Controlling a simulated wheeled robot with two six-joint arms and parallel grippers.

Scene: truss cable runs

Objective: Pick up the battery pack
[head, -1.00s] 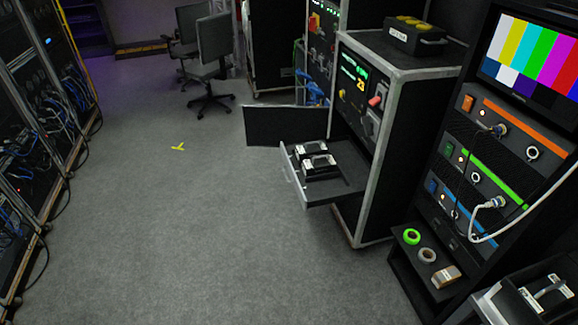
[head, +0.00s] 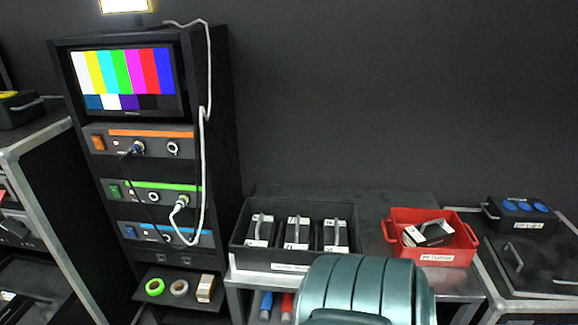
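Three battery packs stand side by side in a black bin (head: 274,266) on a dark bench: a left one (head: 260,232), a middle one (head: 298,234) and a right one (head: 336,237). Each is black and white with a grey handle on top. Another black and white pack (head: 428,234) lies tilted in a red bin (head: 446,257), whose label seems to read "RETURNS". Neither of my grippers is in view, so I cannot tell their state.
A rack with a colour-bar monitor (head: 124,79) and cabled units stands left. Its low shelf holds a green tape roll (head: 155,287), a grey roll (head: 179,288) and a tan block (head: 205,288). A black case (head: 522,213) with blue round tops sits right. The bench's lower middle is hidden.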

